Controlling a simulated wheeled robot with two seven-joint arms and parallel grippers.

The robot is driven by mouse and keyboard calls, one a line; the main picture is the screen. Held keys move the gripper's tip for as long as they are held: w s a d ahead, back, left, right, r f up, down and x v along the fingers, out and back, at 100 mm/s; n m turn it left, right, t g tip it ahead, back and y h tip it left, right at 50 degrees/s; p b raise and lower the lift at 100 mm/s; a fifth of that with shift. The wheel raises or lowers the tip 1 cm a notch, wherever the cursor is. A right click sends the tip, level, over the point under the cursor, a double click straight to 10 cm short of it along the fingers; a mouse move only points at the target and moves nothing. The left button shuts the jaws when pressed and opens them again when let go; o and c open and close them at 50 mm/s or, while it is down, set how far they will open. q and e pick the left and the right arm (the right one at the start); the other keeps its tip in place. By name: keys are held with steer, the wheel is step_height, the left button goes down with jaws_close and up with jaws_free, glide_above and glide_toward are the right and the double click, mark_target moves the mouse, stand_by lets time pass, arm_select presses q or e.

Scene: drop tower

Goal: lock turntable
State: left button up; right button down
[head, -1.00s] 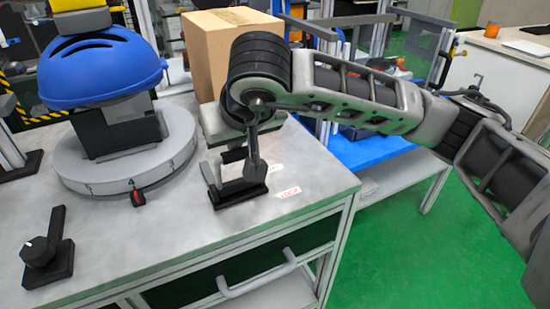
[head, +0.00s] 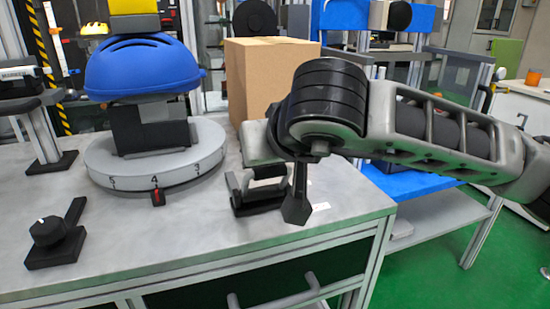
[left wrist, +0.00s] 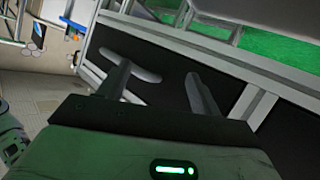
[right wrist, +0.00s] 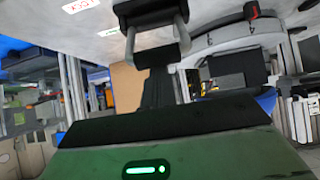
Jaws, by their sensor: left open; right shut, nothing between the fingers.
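The turntable (head: 160,172) is a round grey disc with numbers on its rim; number 4 sits above a red-and-black marker (head: 158,197). It also shows in the right wrist view (right wrist: 235,35). The lock fixture (head: 256,206) is a black base with a raised handle bar, right of the turntable; in the right wrist view its bar (right wrist: 158,56) lies ahead of the fingers. My right gripper (head: 297,208) is shut and empty, close to the fixture's right side; contact cannot be told. My left gripper (left wrist: 166,80) is open and empty beside the table's front.
A blue helmet (head: 145,68) sits on a dark block on the turntable. A black knob with a lever (head: 55,235) stands at the table's front left. A cardboard box (head: 265,75) stands behind the fixture. A red LOCK label (right wrist: 80,5) lies beside it.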

steer(key=shift+s+f, duration=0.25)
steer(key=shift+f, duration=0.15)
step_height(320, 180, up, 3)
steer(key=w+p, duration=0.1)
steer(key=w, duration=0.2)
arm_select(q)
steer(key=shift+w+a+f+g+y+p, duration=0.15)
steer(key=shift+a+f+g+y+p, duration=0.15)
steer(key=shift+f, duration=0.15)
steer(key=shift+w+a+f+g+y+p, duration=0.1)
steer(key=shift+a+f+g+y+p, duration=0.15)
steer(key=shift+f, duration=0.2)
arm_select(e)
steer(key=s+f+v, duration=0.1)
steer(key=v, duration=0.8)
steer(key=shift+s+r, duration=0.2)
steer(key=shift+s, duration=0.1)
steer(key=shift+a, duration=0.1)
